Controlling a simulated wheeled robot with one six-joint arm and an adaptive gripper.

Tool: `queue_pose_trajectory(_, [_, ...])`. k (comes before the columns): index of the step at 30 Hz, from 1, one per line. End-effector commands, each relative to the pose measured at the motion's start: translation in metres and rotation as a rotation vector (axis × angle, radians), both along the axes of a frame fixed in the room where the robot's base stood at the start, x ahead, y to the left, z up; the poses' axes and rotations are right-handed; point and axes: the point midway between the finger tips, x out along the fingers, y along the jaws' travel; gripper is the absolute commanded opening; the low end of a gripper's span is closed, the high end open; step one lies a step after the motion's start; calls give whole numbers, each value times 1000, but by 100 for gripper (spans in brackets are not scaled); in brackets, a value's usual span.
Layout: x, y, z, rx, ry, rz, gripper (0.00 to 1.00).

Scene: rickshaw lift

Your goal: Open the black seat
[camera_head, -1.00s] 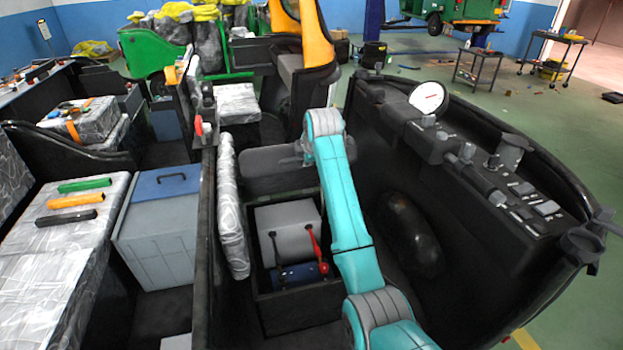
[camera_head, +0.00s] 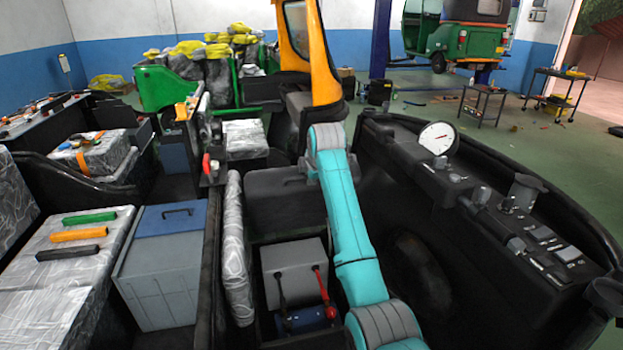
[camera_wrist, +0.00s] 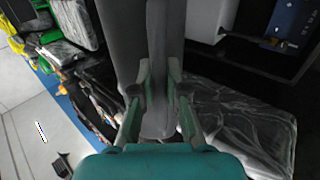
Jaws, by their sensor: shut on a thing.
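The black seat (camera_head: 275,198) is a dark rounded panel standing steeply raised at the back edge of an open box (camera_head: 262,325) in the head view. In the wrist view the seat (camera_wrist: 162,30) runs up between the fingers as a grey slab. My gripper (camera_wrist: 160,80) is shut on the seat's edge. In the head view my teal arm reaches over the box to the seat and hides its right part; my fingertips are hardly visible there.
A plastic-wrapped cushion (camera_head: 234,250) stands upright left of the box. A black dashboard with a round gauge (camera_head: 438,138) lies to the right. A grey bin with blue lid (camera_head: 168,255) and a wrapped bench with colored bars (camera_head: 80,235) are further left.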

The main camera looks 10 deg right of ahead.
Motion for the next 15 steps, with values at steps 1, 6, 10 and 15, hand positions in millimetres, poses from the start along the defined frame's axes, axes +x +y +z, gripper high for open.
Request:
queue_pose_trajectory(1, [1,8,5,5,-8,11,18])
queue_pose_trajectory(6, [0,5,3,4,-5,7,39])
queue_pose_trajectory(10, [0,3,2,2,-3,4,39])
queue_pose_trajectory(15, [0,2,2,1,-2,2,39])
